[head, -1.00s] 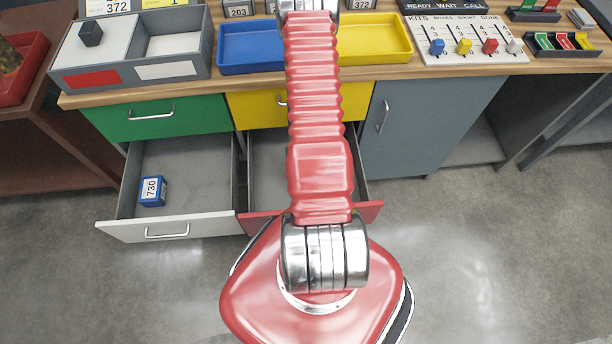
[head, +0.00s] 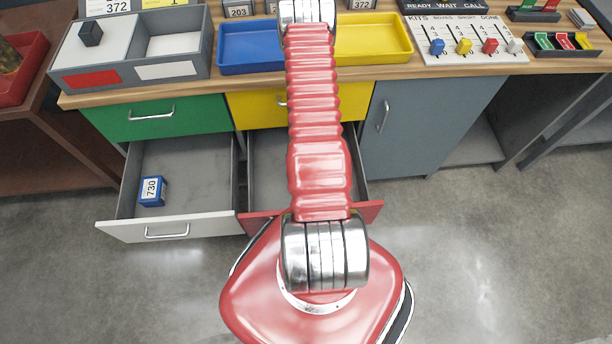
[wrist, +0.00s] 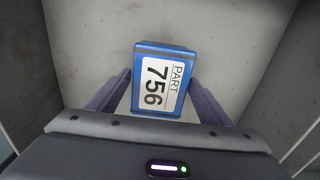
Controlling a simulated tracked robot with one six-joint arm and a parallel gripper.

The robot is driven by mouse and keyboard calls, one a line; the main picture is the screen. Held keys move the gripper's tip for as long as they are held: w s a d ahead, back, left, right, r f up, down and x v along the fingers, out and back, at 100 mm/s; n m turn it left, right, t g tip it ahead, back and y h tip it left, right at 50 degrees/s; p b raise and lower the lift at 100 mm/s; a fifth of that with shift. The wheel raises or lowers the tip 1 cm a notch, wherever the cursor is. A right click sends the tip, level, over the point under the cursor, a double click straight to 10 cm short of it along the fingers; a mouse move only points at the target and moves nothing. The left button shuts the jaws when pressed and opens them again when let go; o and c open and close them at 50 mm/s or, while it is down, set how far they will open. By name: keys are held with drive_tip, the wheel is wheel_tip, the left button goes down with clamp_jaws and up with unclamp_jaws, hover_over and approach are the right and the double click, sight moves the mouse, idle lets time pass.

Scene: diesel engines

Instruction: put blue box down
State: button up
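A blue box (wrist: 163,80) with a white label reading PART 756 is in the middle of the wrist view. My gripper (wrist: 160,78) has one finger at each side of it, and the fingertips appear to touch its sides. The box is over a grey floor (wrist: 90,50) with grey walls on both sides; I cannot tell whether it rests on that floor. In the head view my gripper and this box are hidden. A different blue box (head: 152,191), labelled 730, lies in the open white-fronted drawer (head: 168,229).
A red-fronted drawer (head: 258,221) also stands open, partly covered by my arm. The counter above holds a blue tray (head: 250,46), a yellow tray (head: 374,38) and a grey two-part bin (head: 136,72). A closed grey cabinet (head: 425,125) stands at right.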

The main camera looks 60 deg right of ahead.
drive_tip(key=shift+o, duration=0.8)
wheel_tip(320, 180, up, 12)
idle(0.5)
idle(0.7)
